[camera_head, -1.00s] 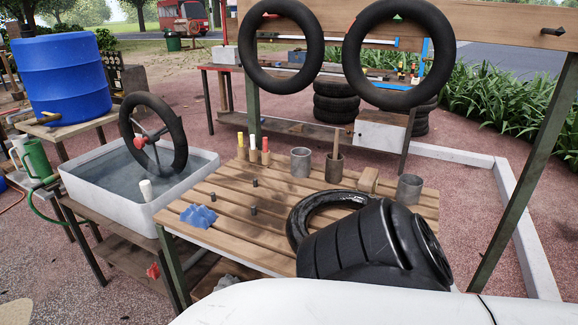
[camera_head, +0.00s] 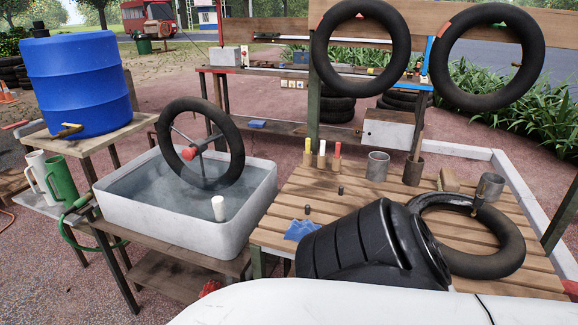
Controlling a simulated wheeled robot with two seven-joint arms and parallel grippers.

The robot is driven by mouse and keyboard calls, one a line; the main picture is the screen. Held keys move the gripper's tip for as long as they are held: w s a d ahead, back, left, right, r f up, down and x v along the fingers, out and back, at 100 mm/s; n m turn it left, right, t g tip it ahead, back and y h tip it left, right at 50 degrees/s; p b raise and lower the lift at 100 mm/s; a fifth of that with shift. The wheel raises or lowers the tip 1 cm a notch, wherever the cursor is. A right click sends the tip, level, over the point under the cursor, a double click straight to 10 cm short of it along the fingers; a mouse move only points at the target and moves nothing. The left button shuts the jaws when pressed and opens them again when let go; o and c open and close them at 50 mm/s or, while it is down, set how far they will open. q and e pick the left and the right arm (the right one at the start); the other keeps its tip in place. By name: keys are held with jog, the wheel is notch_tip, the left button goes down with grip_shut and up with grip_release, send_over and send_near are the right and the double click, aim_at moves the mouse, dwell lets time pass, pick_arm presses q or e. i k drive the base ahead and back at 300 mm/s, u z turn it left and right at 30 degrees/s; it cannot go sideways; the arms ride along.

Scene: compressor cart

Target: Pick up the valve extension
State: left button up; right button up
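Small dark upright pieces stand on the slatted wooden table: one near the middle (camera_head: 340,190) and one to its left (camera_head: 307,210). They are too small to tell which, if any, is the valve extension. A black inner tube (camera_head: 497,262) lies on the right of the table, with a short stem (camera_head: 478,201) standing at its far rim. A black ribbed part of my own body covers the near middle of the table, and my white body fills the bottom edge.
The slatted table (camera_head: 283,236) also holds a blue tray-like piece (camera_head: 301,230), coloured-handled tools (camera_head: 322,154), metal cups (camera_head: 377,166) and a wooden block (camera_head: 448,179). Tubes hang behind (camera_head: 360,48).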

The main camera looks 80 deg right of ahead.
aim_at(479, 200)
jog(key=z, duration=2.15)
